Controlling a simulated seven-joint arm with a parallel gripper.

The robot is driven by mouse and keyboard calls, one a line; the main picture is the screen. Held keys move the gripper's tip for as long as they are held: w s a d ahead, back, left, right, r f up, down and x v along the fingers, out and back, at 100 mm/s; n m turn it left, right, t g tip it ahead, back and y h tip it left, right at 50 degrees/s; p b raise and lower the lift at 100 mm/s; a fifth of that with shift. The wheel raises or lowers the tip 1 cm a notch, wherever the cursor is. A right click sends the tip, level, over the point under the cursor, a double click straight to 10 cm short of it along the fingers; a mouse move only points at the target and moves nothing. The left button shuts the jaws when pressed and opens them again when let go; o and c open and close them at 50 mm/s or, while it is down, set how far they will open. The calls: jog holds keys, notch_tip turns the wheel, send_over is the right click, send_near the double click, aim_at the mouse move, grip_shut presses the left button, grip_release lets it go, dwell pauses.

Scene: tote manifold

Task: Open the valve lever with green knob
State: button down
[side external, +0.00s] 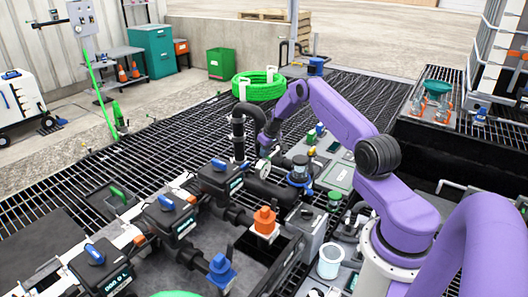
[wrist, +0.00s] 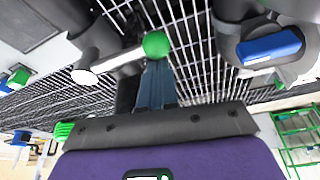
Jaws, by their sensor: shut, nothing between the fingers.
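The green knob (wrist: 155,44) is a round ball in the upper middle of the wrist view. It sits at the end of a pale metal lever (wrist: 120,62) that runs down-left to a round whitish end beside dark pipework. My gripper (wrist: 156,68) is shut and empty. Its blue-grey fingertips are right at the knob's lower edge in the picture; I cannot tell whether they touch it. In the side external view my wrist (side external: 266,138) reaches down among black pipes near a gauge. The fingers and the knobbed lever cannot be made out there.
Black pipes with blue-handled valve boxes (side external: 220,176) run along the left. A round gauge (side external: 262,166) and an orange-capped fitting (side external: 264,220) stand close by. A coiled green hose (side external: 258,88) lies behind. A blue handle (wrist: 270,46) shows at right in the wrist view. Dark grating lies below.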

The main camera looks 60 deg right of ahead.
aim_at(273, 154)
jog(key=shift+s, duration=0.1)
jog(key=shift+s+n+y, duration=0.3)
jog(key=shift+s+n, duration=0.45)
jog(key=shift+n, duration=0.15)
jog(key=s+n, duration=0.1)
jog(key=s+n+y, duration=0.1)
jog(key=n, duration=0.1)
jog(key=shift+s+d, duration=0.1)
jog(key=shift+s, duration=0.15)
jog(key=shift+s+d+n+g+y, duration=0.3)
jog(key=shift+s+d+n+y, duration=0.15)
jog(key=shift+s+d+n, duration=0.9)
jog(key=shift+s+d+n+g+y, duration=0.35)
jog(key=shift+s+d+n, duration=0.55)
jog(key=shift+n, duration=0.75)
jog(key=shift+s+d+n+g+y, duration=0.25)
jog(key=shift+s+d+n+y, duration=0.25)
jog(key=shift+s+d+n, duration=0.8)
jog(key=shift+w, duration=0.25)
